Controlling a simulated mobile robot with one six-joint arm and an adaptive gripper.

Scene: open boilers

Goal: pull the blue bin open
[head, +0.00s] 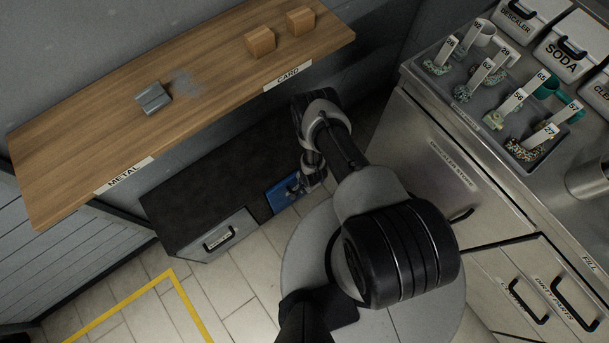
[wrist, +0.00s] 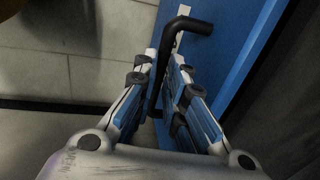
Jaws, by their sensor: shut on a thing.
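The blue bin (head: 281,196) sits low in the dark unit under the wooden shelf, to the right of a grey bin. Part of it is hidden behind my arm in the head view. In the wrist view its blue front (wrist: 228,40) fills the upper right, with a bent black bar handle (wrist: 188,24) on it. My gripper (wrist: 163,68) is shut on this handle, with one finger on each side of it. In the head view my gripper (head: 306,183) is at the blue bin's front, small and dark.
The grey bin (head: 216,237) has its own black handle. A wooden shelf (head: 200,120) above carries METAL and CARD labels, a grey metal block (head: 152,98) and two wooden-looking blocks (head: 261,41). Steel cabinets (head: 440,150) stand at right. Tiled floor (head: 240,290) lies in front.

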